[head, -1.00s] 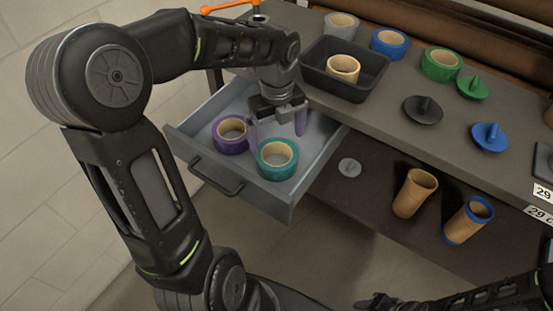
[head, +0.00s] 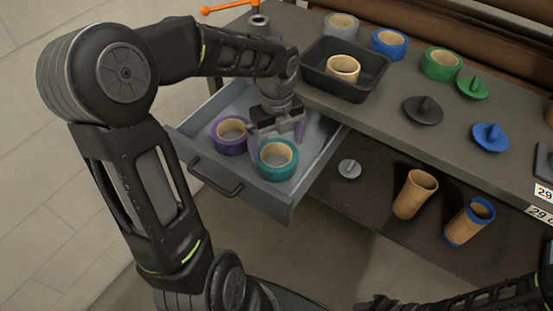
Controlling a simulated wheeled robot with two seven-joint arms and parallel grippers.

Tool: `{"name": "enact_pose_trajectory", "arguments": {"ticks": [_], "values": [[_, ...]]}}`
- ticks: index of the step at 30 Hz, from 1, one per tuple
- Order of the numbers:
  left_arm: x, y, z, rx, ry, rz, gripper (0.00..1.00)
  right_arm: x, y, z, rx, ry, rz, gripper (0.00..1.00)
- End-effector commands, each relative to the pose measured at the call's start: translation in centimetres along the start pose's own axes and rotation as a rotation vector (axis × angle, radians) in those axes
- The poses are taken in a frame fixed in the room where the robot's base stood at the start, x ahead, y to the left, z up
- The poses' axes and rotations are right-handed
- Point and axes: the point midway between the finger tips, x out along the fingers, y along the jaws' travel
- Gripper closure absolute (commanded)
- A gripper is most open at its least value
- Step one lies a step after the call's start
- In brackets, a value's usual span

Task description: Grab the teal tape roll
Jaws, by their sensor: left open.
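The teal tape roll (head: 277,174) lies flat, with its tan core facing up, near the front right corner of the open grey drawer (head: 272,199). A purple tape roll (head: 230,148) lies beside it on the left. My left gripper (head: 276,137) is open, pointing down just behind and above the teal roll. Its fingers are spread to either side of the roll's far edge, and nothing is between them. I cannot tell whether they touch the roll. My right gripper (head: 378,303) shows partly at the bottom edge, and its jaws are unclear.
On the worktop, a black tray (head: 318,77) holds a tan ring, with blue (head: 389,44) and green (head: 441,66) rolls nearby. Black, green and blue knobbed discs stand in front. The drawer walls surround the teal roll.

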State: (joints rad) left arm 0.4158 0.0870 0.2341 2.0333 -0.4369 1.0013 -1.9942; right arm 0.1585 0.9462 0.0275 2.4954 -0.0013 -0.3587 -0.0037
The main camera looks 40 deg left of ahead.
Motion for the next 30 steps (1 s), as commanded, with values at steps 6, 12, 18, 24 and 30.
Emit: {"name": "enact_pose_trajectory", "arguments": {"ticks": [6, 12, 18, 24, 30], "values": [[3.3, -0.1, 0.3, 0.001, 0.004, 0.003, 0.0, 0.7, 0.3, 0.0, 0.0, 0.0, 0.0, 0.64], [4.8, -0.1, 0.3, 0.001, 0.002, 0.001, 0.0, 0.9, 0.3, 0.0, 0.0, 0.0, 0.0, 0.64], [4.8, -0.1, 0.3, 0.0, 0.001, 0.001, 0.0, 0.9, 0.3, 0.0, 0.0, 0.0, 0.0, 0.64], [4.8, -0.1, 0.3, 0.0, 0.001, 0.001, 0.0, 0.9, 0.3, 0.0, 0.0, 0.0, 0.0, 0.64], [4.8, -0.1, 0.3, 0.0, 0.001, 0.001, 0.02, 0.9, 0.3, 0.0, 0.0, 0.0, 0.0, 0.64]]}}
